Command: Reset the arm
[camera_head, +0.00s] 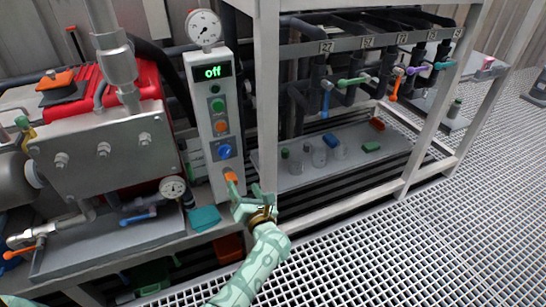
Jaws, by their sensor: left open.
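My left arm (247,275) is pale green and reaches in from the bottom of the view. Its gripper (248,197) is open, with nothing seen between the fingers. It is in front of the lower end of the grey control panel (203,110), just below and right of an orange knob (231,177). I cannot tell whether a finger touches the knob or the panel. The panel's display (212,72) reads "off" in green. My right gripper is not in view.
A red machine with a steel block (100,150) stands at the left. A white frame post (267,100) rises just right of the panel. Pipes with coloured valve handles (353,81) hang behind it, above a shelf (330,165) with small vessels. The grated floor (400,250) is open at the lower right.

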